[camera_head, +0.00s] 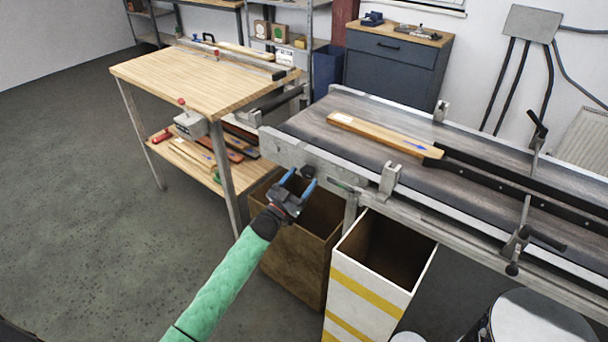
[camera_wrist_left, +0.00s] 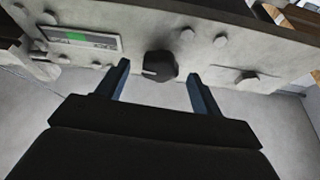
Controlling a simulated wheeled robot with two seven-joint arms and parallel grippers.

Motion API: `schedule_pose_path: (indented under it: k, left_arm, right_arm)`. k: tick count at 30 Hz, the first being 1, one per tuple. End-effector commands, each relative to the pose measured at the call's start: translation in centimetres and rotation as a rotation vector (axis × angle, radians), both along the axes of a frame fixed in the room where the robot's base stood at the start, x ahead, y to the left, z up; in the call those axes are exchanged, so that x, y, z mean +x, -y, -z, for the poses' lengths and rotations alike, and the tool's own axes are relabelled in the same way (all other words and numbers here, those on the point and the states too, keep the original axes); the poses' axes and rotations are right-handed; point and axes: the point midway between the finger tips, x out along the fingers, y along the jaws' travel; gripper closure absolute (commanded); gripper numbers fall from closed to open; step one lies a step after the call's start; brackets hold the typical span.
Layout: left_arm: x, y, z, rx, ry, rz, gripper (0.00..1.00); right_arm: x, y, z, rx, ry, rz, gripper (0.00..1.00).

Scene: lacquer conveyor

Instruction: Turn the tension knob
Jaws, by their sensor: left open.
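The tension knob (camera_wrist_left: 160,66) is a black knob with a light mark on its face, on the grey side plate (camera_wrist_left: 225,45) of the conveyor. In the head view the knob (camera_head: 308,172) shows at the near left end of the conveyor. My left gripper (camera_head: 300,183) is open, with its two blue fingers on either side of the knob. In the left wrist view the knob lies between the fingertips of the left gripper (camera_wrist_left: 158,80), apart from both; whether the tips reach past its face I cannot tell. My right gripper is not in view.
A brown bin (camera_head: 290,262) and a white bin with yellow stripes (camera_head: 352,292) stand below the conveyor. A wooden board (camera_head: 385,136) lies on the belt. A workbench (camera_head: 190,85) stands to the left. A green indicator label (camera_wrist_left: 78,37) sits beside the knob.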

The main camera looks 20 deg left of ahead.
Motion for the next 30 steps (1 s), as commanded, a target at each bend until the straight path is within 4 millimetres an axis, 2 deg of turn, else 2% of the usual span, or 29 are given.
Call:
schedule_pose_path:
  k: [2,6,15,17,22,30]
  left_arm:
    - [0.8,0.3,-0.5,-0.002,0.001,0.000,0.33]
    - [1.5,0.6,-0.7,0.000,-0.001,-0.001,0.33]
    - [1.6,0.7,-0.7,0.000,-0.001,0.000,0.33]
    - [1.6,0.7,-0.7,0.000,-0.001,0.000,0.43]
    - [1.6,0.7,-0.7,0.000,-0.001,0.000,0.76]
    - [1.6,0.6,-0.6,0.073,0.025,0.001,0.78]
  right_arm:
    - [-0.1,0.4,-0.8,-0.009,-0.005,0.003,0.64]
    - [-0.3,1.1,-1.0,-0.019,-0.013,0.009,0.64]
    - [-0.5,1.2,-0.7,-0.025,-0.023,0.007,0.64]
    - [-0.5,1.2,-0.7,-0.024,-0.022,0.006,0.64]
    - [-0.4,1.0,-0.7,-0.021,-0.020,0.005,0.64]
    - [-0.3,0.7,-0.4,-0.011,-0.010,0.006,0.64]
